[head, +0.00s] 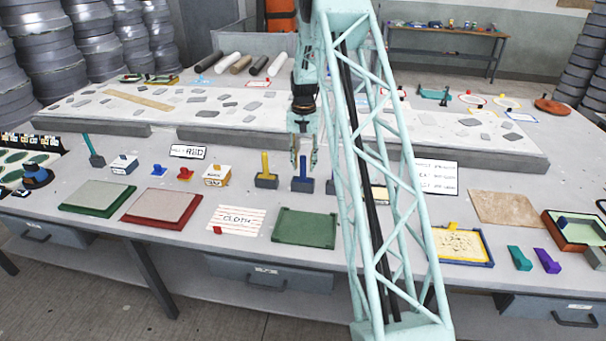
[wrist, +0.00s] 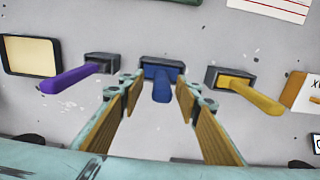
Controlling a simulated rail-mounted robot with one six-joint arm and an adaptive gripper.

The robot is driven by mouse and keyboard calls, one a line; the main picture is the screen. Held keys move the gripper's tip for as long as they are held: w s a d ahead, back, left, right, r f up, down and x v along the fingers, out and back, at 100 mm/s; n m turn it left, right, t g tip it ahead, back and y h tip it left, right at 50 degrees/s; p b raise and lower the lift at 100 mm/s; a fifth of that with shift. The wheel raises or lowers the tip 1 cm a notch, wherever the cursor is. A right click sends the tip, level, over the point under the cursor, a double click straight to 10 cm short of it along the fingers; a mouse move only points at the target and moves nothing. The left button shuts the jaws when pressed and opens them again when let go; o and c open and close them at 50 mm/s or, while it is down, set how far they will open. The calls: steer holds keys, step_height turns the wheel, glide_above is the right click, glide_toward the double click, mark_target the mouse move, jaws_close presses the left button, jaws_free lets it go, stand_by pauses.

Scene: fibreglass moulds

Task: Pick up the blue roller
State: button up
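The blue roller (head: 303,172) stands with its blue handle up in a small dark holder, on the grey table in front of the raised slab. My gripper (head: 304,158) is open and points down over it. In the wrist view the blue roller (wrist: 162,88) shows between the two wood-coloured fingers of my gripper (wrist: 158,92), nearer the fingertips. Both fingers look apart from the handle, and nothing is held. Whether the handle top is level with the fingertips is hard to tell.
A yellow roller (wrist: 250,95) and a purple roller (wrist: 70,78) stand in similar holders close on either side. A green tray (head: 305,228) and a cloth sheet (head: 237,219) lie toward the front edge. The raised slab (head: 230,137) runs behind the rollers.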

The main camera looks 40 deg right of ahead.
mark_target(303, 180)
steer(key=shift+w+f, duration=0.1)
steer(key=shift+f, duration=2)
steer(key=shift+a, duration=0.1)
steer(key=c, duration=1)
